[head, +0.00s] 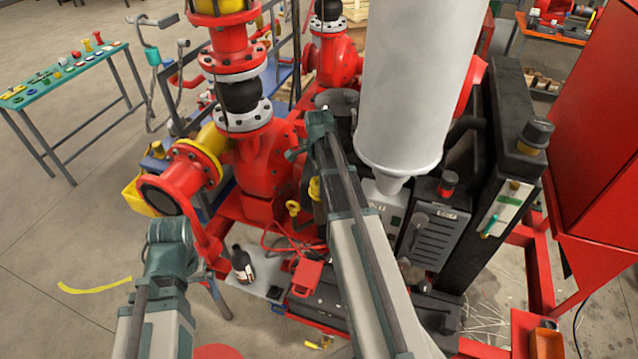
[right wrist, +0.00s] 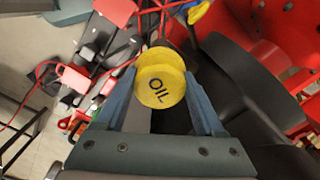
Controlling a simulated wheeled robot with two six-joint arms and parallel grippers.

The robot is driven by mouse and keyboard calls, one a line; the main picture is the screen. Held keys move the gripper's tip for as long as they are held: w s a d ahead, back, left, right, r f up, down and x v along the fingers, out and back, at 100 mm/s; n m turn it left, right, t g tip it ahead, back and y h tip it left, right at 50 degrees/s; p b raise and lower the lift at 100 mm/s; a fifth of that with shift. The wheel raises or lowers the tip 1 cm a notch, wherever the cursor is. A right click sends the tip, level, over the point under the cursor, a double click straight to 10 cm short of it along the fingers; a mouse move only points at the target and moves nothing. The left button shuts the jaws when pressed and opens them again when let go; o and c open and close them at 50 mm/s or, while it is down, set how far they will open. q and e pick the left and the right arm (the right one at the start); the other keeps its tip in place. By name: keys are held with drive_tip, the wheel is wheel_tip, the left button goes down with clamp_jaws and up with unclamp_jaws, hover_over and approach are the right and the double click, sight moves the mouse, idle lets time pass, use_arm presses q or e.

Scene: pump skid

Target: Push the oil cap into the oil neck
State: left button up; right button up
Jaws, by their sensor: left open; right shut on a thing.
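The oil cap (right wrist: 160,82) is a round yellow cap marked OIL, between the two blue-grey fingers of my right gripper (right wrist: 164,92) in the right wrist view. The right gripper is shut on it, with the lettered face toward the wrist camera. In the head view a small yellow part (head: 314,188) shows beside my right arm; I cannot tell whether it is this cap. My right arm hides most of its gripper there. The oil neck cannot be made out; the cap covers what lies behind it. My left arm's end is at the lower left in the head view, but no fingers show.
Red pump pipework (head: 265,165) stands left of my right arm. A large white cylinder (head: 412,85) and a dark grey box (head: 437,225) stand to its right. A dark bottle (head: 242,265) stands on a light plate below. Open floor lies at the left.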

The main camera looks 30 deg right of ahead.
drive_tip(key=shift+f+b, duration=1.5)
drive_tip(key=shift+f, duration=0.05)
drive_tip(key=o, duration=1.5)
drive_tip(key=shift+o, duration=0.2)
drive_tip(key=shift+r, duration=0.1)
wheel_tip(320, 180, up, 8)
drive_tip(key=p, duration=0.7)
drive_tip(key=shift+f+p, duration=0.25)
drive_tip(key=shift+p, duration=0.15)
drive_tip(key=shift+f, duration=0.1)
